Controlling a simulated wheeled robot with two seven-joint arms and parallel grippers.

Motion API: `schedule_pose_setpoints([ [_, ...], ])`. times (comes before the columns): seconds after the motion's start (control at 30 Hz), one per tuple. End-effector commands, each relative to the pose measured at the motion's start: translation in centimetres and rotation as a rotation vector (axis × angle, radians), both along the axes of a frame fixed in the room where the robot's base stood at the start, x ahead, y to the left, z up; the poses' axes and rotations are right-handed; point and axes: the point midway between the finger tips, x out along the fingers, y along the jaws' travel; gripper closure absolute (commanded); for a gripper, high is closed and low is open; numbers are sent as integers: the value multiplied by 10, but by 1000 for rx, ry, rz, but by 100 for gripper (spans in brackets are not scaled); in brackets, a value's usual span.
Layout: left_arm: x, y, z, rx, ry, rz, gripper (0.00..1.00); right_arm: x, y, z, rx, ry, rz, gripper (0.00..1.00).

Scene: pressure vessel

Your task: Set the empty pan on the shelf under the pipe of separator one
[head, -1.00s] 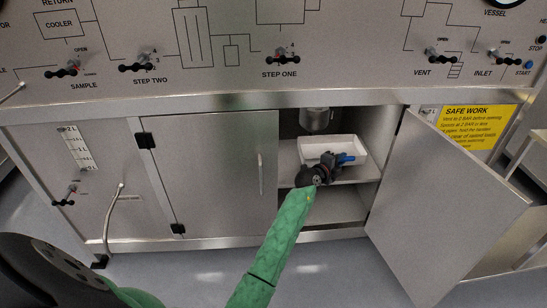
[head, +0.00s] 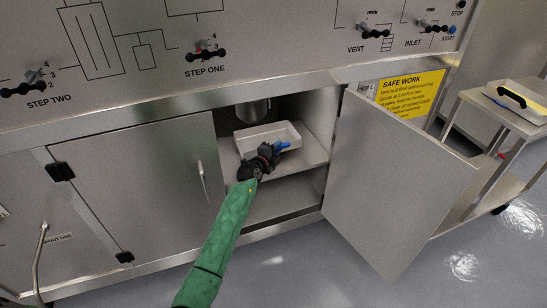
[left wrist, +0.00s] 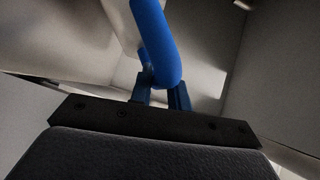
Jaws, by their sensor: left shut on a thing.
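The white pan (head: 262,132) with a blue handle (head: 284,146) is inside the open cabinet, on or just over the inner shelf (head: 309,154). A grey pipe (head: 252,111) comes down over the pan's back left part. My left gripper (head: 277,149) is shut on the blue handle at the pan's front. The handle (left wrist: 157,45) also shows between the fingers in the left wrist view. The pan's inside looks empty, though my gripper hides part of its front. Whether the pan's underside touches the shelf is hard to tell. My right gripper is not in view.
The open cabinet door (head: 390,185) swings out at the right of the opening; a closed door (head: 135,190) is at the left. A cart (head: 500,125) at the far right carries another pale pan (head: 530,113) with a black handle. A lower cabinet space looks empty.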

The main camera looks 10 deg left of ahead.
Motion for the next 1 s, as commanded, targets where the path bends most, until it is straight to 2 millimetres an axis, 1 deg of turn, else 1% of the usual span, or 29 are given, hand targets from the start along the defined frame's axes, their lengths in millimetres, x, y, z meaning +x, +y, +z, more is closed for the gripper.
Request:
schedule_pose_setpoints([
  [0.2, 0, 2, -27, 5, 0, 0, 100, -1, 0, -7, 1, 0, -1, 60],
  [0.3, 0, 1, -36, 2, 0, 1, 100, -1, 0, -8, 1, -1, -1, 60],
  [0.4, 0, 1, -40, 2, 0, 1, 100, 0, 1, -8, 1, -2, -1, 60],
  [0.6, 0, 1, -41, 0, 0, 1, 100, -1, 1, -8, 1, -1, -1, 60],
  [0.63, -1, 1, -42, 0, 2, 1, 76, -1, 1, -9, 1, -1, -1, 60],
  [0.67, -1, 1, -42, 0, 2, 0, 70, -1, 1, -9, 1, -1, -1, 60],
  [0.7, -1, 1, -42, 1, 2, 1, 63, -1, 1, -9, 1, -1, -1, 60],
  [0.73, 0, 1, -42, 1, 2, 1, 60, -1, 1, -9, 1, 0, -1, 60],
  [1.0, -1, 1, -41, 0, 1, 1, 60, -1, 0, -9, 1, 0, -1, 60],
])
